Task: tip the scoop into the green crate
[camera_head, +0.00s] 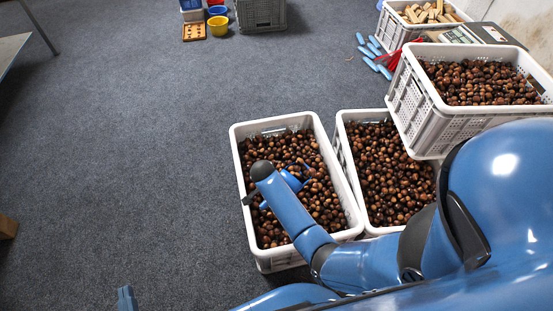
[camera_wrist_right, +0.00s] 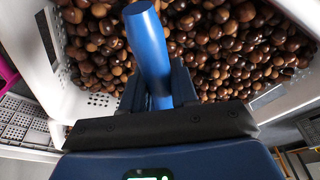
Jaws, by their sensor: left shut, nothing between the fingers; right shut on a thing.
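The blue scoop (camera_head: 290,181) is low over the chestnuts in the front-left white crate (camera_head: 239,170), partly hidden by my right arm. My right gripper (camera_wrist_right: 158,88) is shut on its blue handle (camera_wrist_right: 147,38) in the right wrist view, with chestnuts behind it. Whether the scoop holds chestnuts cannot be made out. My left gripper (camera_head: 126,298) is at the bottom edge of the head view, left of the crates, shut and empty. No green crate shows in either view.
A second white crate of chestnuts (camera_head: 345,150) stands close on the right, and a raised one (camera_head: 440,122) stands behind it. A crate of wooden blocks (camera_head: 391,31) is at the back right. Blue items (camera_head: 375,55) lie on the floor. Open carpet (camera_head: 120,140) fills the left.

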